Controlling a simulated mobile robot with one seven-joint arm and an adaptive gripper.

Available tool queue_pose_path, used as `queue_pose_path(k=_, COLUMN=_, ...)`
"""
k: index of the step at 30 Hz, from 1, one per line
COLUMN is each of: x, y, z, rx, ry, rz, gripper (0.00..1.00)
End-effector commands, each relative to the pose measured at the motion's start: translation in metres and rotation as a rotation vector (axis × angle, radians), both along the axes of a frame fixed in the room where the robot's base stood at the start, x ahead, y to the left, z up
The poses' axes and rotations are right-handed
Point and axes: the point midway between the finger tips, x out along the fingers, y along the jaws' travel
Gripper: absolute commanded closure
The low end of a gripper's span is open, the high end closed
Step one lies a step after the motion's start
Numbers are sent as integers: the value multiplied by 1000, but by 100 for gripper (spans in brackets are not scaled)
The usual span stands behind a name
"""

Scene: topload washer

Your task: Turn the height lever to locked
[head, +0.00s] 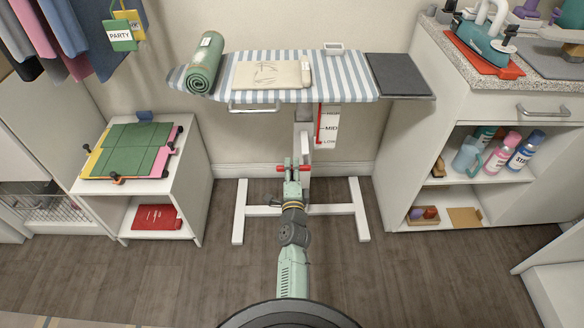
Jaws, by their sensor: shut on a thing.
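An ironing board (340,84) with a blue and white striped cover stands against the back wall on a white post with an H-shaped foot. The red height lever (307,168) is low on the post, and its red ends show on both sides of my gripper (292,165). My gripper is shut on the lever. The fingers hide the lever's middle, and I cannot tell whether it is locked. A height scale (328,128) marked HIGH, MID and LOW hangs beside the post, with a red strip along it.
On the board lie a rolled green towel (204,64), a folded beige cloth (272,75) and a dark pad (397,75). A white side table (193,195) stands at left, a cabinet (490,205) with bottles at right. The floor around the foot is clear.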

Motion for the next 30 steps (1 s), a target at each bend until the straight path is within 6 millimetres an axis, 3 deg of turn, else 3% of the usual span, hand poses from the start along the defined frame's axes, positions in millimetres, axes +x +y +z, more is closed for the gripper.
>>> queue_pose_path(k=16, x=2, y=0, z=4, rx=29, ry=-6, rz=-1, gripper=100)
queue_pose_path(k=17, x=2, y=0, z=4, rx=29, ry=-6, rz=-1, gripper=82)
queue_pose_path(k=26, x=1, y=0, z=3, rx=26, ry=-3, rz=-1, gripper=62)
queue_pose_path(k=30, x=0, y=0, z=2, rx=25, ry=-2, rz=-1, gripper=62)
